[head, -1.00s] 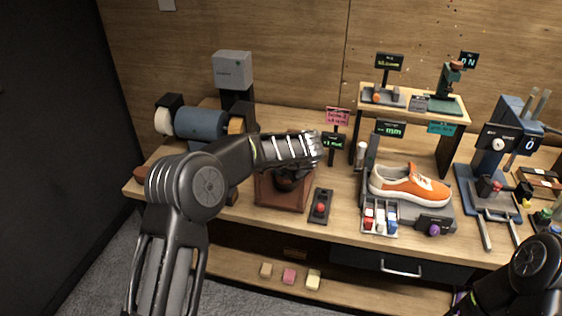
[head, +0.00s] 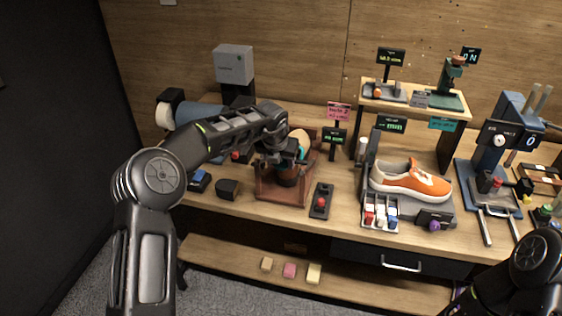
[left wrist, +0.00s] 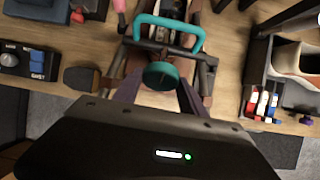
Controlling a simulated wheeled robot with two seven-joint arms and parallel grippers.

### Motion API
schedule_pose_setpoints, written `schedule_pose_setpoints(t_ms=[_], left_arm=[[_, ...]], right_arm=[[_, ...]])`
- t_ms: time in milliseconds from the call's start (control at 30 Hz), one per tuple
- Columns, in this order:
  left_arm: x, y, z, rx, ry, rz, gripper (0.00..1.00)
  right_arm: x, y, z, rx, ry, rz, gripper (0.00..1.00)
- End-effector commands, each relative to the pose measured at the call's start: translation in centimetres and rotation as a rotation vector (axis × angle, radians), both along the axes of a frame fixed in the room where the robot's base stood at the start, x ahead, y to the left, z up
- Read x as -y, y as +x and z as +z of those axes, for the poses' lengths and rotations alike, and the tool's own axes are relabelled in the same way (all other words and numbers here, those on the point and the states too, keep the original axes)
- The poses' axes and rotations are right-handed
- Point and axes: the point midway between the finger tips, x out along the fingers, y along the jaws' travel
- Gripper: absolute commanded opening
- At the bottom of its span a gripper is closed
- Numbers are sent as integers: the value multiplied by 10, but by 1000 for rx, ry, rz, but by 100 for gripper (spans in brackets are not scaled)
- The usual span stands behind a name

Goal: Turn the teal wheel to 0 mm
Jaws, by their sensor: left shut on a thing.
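The teal wheel (left wrist: 160,75) shows in the left wrist view as a round knob, between the two dark fingers of my left gripper (left wrist: 158,92). The fingers are shut on it. A teal bar handle (left wrist: 168,25) lies just beyond the wheel. In the head view my left gripper (head: 283,158) is over the brown wooden stand (head: 270,192), and the arm and gripper hide most of the device and the wheel. A small dark display (head: 333,137) with green digits stands behind the stand; its number is too small to read surely. My right gripper is out of view.
Right of the stand is a black box with a red button (head: 321,203). An orange sneaker (head: 410,182) rests on a grey platform beside small bottles (head: 380,216). A dark rounded block (head: 228,189) lies left of the stand. The blue grinder (head: 195,115) is behind my left arm.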

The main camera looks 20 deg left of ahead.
Motion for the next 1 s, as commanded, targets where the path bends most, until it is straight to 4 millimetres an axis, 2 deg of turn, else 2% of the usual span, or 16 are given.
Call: schedule_pose_setpoints(t_ms=[567, 600, 800, 1000], left_arm=[[0, -1, -3, -5, -37, 24, 8], [0, -1, -3, -5, -37, 24, 52], [0, -1, -2, -2, -37, 23, 68], [0, 0, -1, -1, -36, 23, 69]], right_arm=[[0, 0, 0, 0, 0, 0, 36], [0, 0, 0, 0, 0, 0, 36], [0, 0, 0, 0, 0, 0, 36], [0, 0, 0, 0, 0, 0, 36]])
